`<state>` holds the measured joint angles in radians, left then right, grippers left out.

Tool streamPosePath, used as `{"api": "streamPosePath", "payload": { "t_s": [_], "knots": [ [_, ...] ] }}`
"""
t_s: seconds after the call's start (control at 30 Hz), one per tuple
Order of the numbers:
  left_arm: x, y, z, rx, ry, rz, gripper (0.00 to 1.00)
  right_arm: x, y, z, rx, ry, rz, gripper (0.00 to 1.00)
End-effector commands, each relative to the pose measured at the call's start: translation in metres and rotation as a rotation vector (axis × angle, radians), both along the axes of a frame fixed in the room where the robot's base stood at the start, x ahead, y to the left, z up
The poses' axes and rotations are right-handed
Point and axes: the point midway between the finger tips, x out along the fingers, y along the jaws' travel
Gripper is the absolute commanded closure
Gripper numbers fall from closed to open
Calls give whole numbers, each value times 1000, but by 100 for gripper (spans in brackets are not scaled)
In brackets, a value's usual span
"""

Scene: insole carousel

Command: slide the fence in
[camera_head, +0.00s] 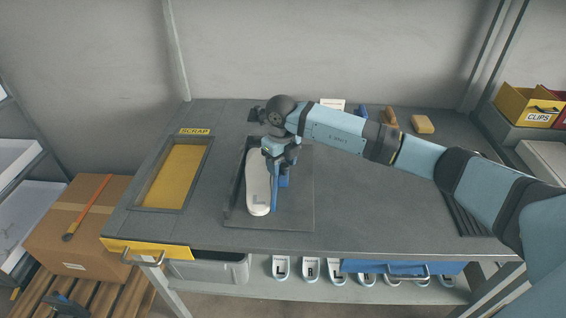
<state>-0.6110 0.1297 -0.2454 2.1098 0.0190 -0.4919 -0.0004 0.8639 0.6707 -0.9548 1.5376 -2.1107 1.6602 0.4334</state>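The fence is a narrow blue bar (275,188) along the right side of a white insole (258,190) marked L. Both are in a dark recessed tray (290,218) on the grey bench. My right gripper (278,160) points down at the far end of the fence and insole. Its own wrist hides its fingertips, so I cannot tell whether it is shut on the fence. A blue block shows at the fence's right side, just below the gripper.
A yellow scrap opening (174,177) lies left of the tray. A yellow sponge (422,124) and small tools stand along the back edge. A yellow clips bin (528,104) is at the far right. The bench front and middle right are clear.

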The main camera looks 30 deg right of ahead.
Motion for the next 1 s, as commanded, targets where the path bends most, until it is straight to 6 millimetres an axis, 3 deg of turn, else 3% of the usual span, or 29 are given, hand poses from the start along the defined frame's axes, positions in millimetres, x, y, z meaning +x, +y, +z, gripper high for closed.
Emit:
{"api": "streamPosePath", "payload": {
  "t_s": [0.27,0.7,1.0],
  "knots": [
    [0,0,1,0,0,0,0,0,-1,11,-2,1,-1,46],
    [0,0,4,-4,4,3,0,1,0,105,-1,-2,1,46],
    [0,0,4,-6,7,5,0,1,1,137,-1,0,1,46]
  ]
}}
